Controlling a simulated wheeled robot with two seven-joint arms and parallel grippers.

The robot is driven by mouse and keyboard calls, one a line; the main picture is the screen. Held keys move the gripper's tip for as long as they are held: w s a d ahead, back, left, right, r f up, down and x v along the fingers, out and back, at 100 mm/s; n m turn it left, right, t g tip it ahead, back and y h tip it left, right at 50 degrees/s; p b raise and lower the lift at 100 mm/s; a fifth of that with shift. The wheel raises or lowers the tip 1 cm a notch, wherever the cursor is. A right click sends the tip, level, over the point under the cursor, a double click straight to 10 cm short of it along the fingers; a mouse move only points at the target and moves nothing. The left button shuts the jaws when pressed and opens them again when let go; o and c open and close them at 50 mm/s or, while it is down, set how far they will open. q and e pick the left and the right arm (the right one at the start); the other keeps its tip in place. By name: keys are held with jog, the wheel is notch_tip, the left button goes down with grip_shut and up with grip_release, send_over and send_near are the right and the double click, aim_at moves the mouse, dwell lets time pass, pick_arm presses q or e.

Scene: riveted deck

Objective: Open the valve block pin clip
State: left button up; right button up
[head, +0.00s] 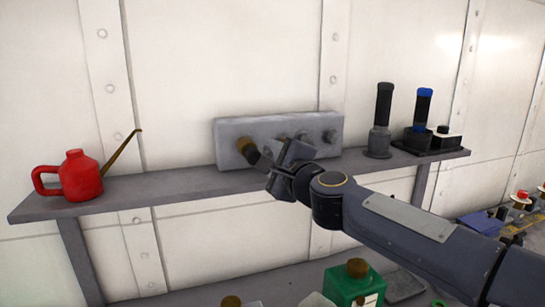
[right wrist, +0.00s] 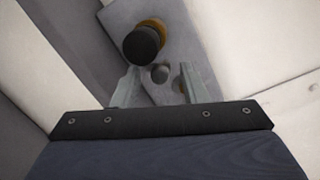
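The valve block (head: 228,130) is a long grey block standing on the shelf against the wall, and it shows tilted in the right wrist view (right wrist: 190,38). A brass fitting with a dark handle (head: 246,150) sticks out at its left end. In the right wrist view, its round black end (right wrist: 141,45) stands just beyond the left finger. Several grey knobs line the block's face to the right. My right gripper (head: 282,160) is in front of the block. Its fingers (right wrist: 162,82) are apart, with a small grey knob (right wrist: 160,73) visible between them. I cannot make out a pin clip. My left gripper is out of view.
A red oil can (head: 80,178) with a long spout stands on the shelf (head: 180,187) at left. A grey-black cylinder (head: 380,120) and a blue-topped one (head: 422,110) stand at right. A green container (head: 345,285) is below. Free shelf lies between can and block.

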grip_shut()
jog(key=n+p, duration=0.3)
jog(key=shift+r, duration=0.2)
jog(key=shift+n+p, duration=0.9)
jog(key=shift+p, duration=0.1)
jog(key=shift+d+f+n+g+h+p, duration=0.15)
jog(key=shift+n+g+h+p, duration=0.2)
jog(key=shift+n+p, duration=0.4)
